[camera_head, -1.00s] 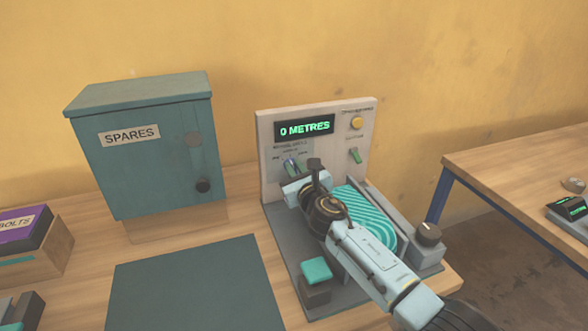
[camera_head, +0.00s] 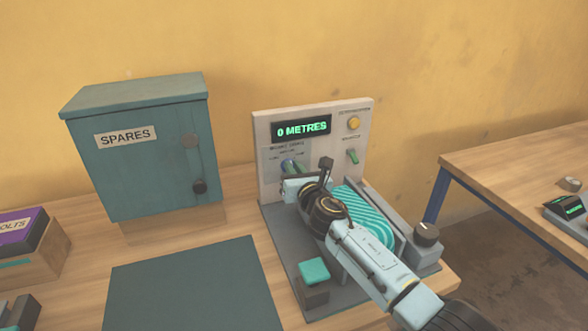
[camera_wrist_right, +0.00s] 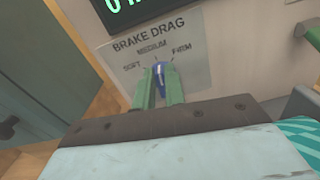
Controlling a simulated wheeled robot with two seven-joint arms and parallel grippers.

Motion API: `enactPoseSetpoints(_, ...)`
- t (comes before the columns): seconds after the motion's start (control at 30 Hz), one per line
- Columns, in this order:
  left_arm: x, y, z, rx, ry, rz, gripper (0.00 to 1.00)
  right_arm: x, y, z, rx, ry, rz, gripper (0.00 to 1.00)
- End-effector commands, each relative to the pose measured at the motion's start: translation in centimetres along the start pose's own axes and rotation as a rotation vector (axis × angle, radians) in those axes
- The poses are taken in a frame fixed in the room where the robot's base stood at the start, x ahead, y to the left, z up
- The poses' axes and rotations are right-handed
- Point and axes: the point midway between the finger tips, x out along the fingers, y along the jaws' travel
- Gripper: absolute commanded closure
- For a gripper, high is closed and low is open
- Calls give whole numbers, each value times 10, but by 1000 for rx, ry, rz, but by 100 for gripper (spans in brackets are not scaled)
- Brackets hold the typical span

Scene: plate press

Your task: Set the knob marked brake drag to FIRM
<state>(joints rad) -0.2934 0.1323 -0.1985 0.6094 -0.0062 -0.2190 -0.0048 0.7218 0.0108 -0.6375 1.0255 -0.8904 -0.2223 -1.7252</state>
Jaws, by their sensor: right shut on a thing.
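The brake drag knob (camera_wrist_right: 159,79) is blue with a pale pointer line, below the BRAKE DRAG label on the upright panel (camera_head: 264,168). SOFT is at its left, MEDIUM above and FIRM at its upper right. In the right wrist view the pointer line stands roughly upright, near the MEDIUM mark; its exact setting is hard to tell. My right gripper (camera_wrist_right: 160,88) is shut on the knob, with one green finger on each side. In the head view the gripper (camera_head: 291,166) reaches the panel, and its arm hides part of the machine. My left gripper is out of view.
The display (camera_head: 302,129) reads 0 METRES. A yellow button (camera_head: 353,123) and a green switch (camera_head: 352,156) are on the panel's right. A dark knob (camera_head: 427,232) and a teal block (camera_head: 314,271) flank my arm. The SPARES cabinet (camera_head: 140,160) stands left.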

Motion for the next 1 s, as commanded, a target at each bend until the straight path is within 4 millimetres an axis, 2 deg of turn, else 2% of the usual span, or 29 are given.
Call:
enactPoseSetpoints(0.1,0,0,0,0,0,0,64,0,0,-2,-1,2,0,100)
enactPoseSetpoints(0.13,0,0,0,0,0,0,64,0,0,-2,-1,2,0,87)
enactPoseSetpoints(0.3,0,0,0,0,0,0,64,0,0,-1,-2,2,0,66)
enactPoseSetpoints(0.67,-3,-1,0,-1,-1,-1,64,-4,0,0,-3,2,-1,66)
enactPoseSetpoints(0.87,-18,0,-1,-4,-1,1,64,-26,-1,2,-4,2,-1,66)
enactPoseSetpoints(1.0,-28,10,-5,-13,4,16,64,-50,0,1,-3,3,0,66)
